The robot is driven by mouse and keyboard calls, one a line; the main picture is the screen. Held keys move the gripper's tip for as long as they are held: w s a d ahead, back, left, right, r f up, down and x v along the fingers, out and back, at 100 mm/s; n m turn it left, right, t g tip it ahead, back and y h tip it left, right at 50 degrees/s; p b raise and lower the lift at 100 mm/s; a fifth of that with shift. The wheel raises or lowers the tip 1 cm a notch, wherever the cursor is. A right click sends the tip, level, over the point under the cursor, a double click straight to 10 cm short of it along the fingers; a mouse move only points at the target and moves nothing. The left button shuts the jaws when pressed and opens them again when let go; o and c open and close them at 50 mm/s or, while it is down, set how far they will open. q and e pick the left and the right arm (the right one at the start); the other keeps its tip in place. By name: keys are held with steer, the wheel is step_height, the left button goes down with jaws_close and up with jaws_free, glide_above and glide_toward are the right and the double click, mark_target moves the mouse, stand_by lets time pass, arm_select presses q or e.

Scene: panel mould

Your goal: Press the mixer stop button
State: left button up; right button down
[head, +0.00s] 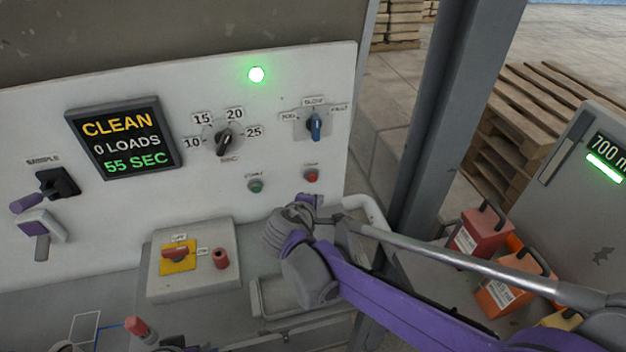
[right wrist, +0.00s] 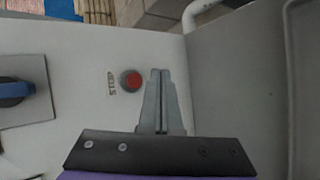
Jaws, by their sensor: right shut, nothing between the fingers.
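The red stop button (head: 311,175) sits low on the right of the white panel (head: 290,130), to the right of the green start button (head: 255,186). In the right wrist view the red button (right wrist: 131,80) has a STOP label beside it. My right gripper (right wrist: 160,75) is shut and empty, its fingertips just right of the button in that picture. I cannot tell whether they touch the panel. In the head view the right wrist (head: 305,202) is just below the button, and its fingers are mostly hidden. My left gripper is not in view.
The screen (head: 119,137) reads CLEAN, 0 LOADS, 55 SEC, and a green lamp (head: 256,74) is lit. A timer dial (head: 224,139) and a blue selector (head: 315,127) stick out above the buttons. A box with a red switch (head: 175,254) stands below left. A grey post (head: 445,130) stands right.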

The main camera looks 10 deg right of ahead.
steer(key=shift+w, duration=2.55)
steer(key=shift+w+a, duration=0.1)
steer(key=shift+w, duration=0.35)
stand_by(1.1)
steer(key=shift+s, duration=0.9)
steer(key=s, duration=0.5)
